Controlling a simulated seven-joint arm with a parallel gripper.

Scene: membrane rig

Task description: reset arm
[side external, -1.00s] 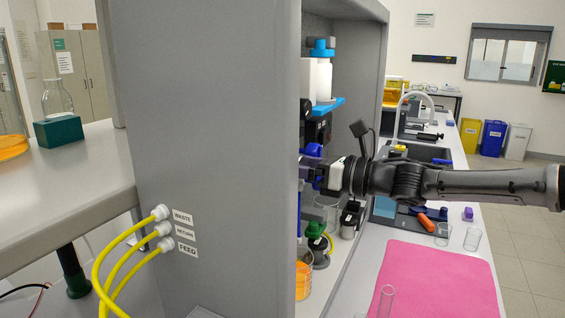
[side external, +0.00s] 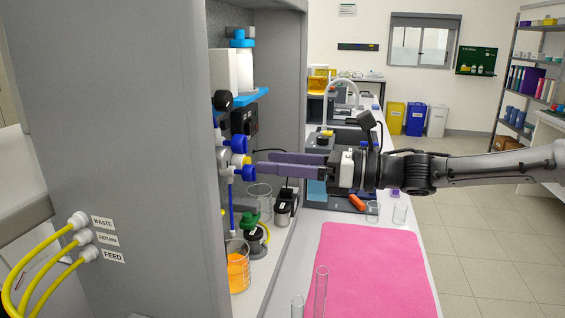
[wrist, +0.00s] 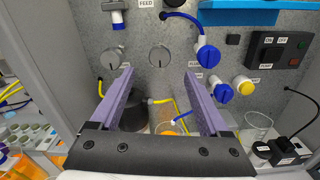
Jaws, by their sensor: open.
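My gripper (side external: 262,165) is in front of the open rig cabinet (side external: 278,60), with its purple fingers reaching toward the valve panel. In the wrist view my gripper (wrist: 160,72) has its two fingers spread well apart, with nothing between the tips. The panel (wrist: 180,80) behind carries grey knobs (wrist: 159,56), blue valve handles (wrist: 221,91) and a yellow knob (wrist: 243,85). In the side view the fingertips appear close to a blue-and-yellow valve (side external: 246,170); whether they touch it is unclear.
A beaker of orange liquid (side external: 238,268) and a green-topped bottle (side external: 254,238) stand below in the cabinet. A pink mat (side external: 375,265) lies on the bench, with glass tubes (side external: 321,290) at its front edge. The air above the mat is clear.

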